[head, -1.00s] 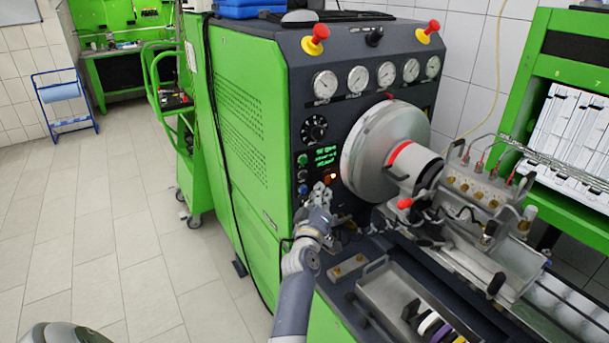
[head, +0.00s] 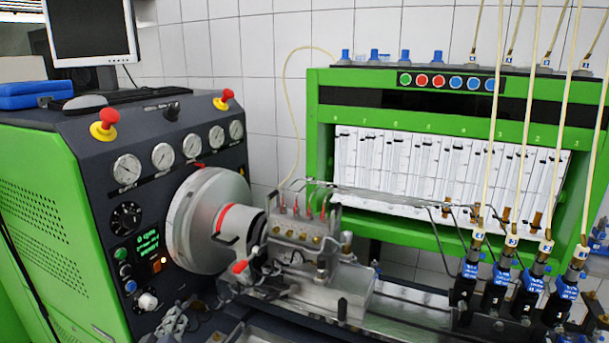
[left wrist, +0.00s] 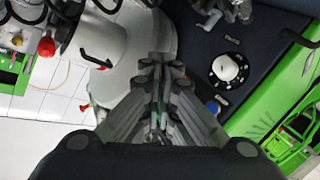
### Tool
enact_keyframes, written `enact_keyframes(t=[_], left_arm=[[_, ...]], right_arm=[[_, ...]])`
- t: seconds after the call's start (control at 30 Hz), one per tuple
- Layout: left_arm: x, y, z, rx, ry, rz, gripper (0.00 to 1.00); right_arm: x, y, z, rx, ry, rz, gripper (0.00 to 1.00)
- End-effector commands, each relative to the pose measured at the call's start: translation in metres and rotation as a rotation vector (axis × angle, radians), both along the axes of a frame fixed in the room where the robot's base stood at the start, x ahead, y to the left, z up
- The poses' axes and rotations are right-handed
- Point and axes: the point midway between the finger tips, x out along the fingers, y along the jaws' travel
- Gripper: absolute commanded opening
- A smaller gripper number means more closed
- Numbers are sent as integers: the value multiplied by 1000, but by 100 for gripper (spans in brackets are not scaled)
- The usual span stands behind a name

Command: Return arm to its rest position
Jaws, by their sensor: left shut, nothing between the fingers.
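My right gripper is not in view.
Injectors with hoses (head: 468,275) stand at the right. A green rack with measuring tubes (head: 400,165) is behind. Two red mushroom buttons (head: 104,124) (head: 224,99) top the panel.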

Motion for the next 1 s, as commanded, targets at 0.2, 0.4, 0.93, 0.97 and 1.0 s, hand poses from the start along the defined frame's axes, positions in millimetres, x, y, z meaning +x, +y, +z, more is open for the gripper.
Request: enact_keyframes(t=[0.2,0.4,0.93,0.97,1.0], left_arm=[[-122,-70,-76,256,439,-291,0],[-221,-99,-108,379,720,-449,0],[-357,-117,-137,491,1073,-628,0],[-356,-117,-143,490,1075,-629,0],[-354,-117,-152,489,1077,-630,0]], right_arm=[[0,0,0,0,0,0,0],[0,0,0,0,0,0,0],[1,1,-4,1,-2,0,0],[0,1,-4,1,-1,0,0],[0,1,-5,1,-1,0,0]])
